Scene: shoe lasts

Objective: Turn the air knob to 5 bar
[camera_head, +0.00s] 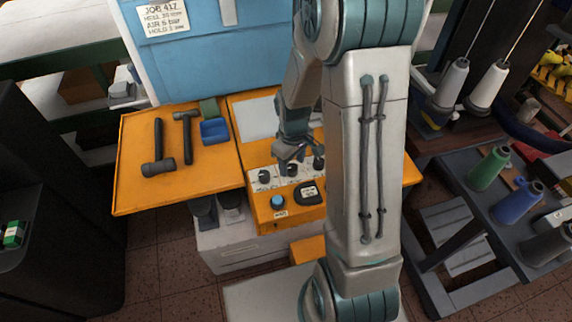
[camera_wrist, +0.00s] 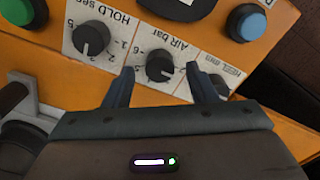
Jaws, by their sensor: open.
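The air knob (camera_wrist: 160,67) is a round black dial on a white strip marked "AIR bar", which appears upside down in the wrist view. It has a small light mark near its lower right edge; I cannot read its setting surely. My gripper (camera_wrist: 159,70) is open, with one finger on each side of the air knob and visible gaps between the fingers and the knob. In the head view my gripper (camera_head: 291,153) is over the knob panel (camera_head: 258,211) of the orange bench, partly hiding the knobs.
The hold knob (camera_wrist: 91,38) and the partly hidden heel knob (camera_wrist: 219,85) flank the air knob. A blue button (camera_wrist: 247,22) and a green button (camera_wrist: 18,12) are close by. Hammers (camera_head: 158,150) lie left on the bench. A job card (camera_head: 163,17) hangs behind.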

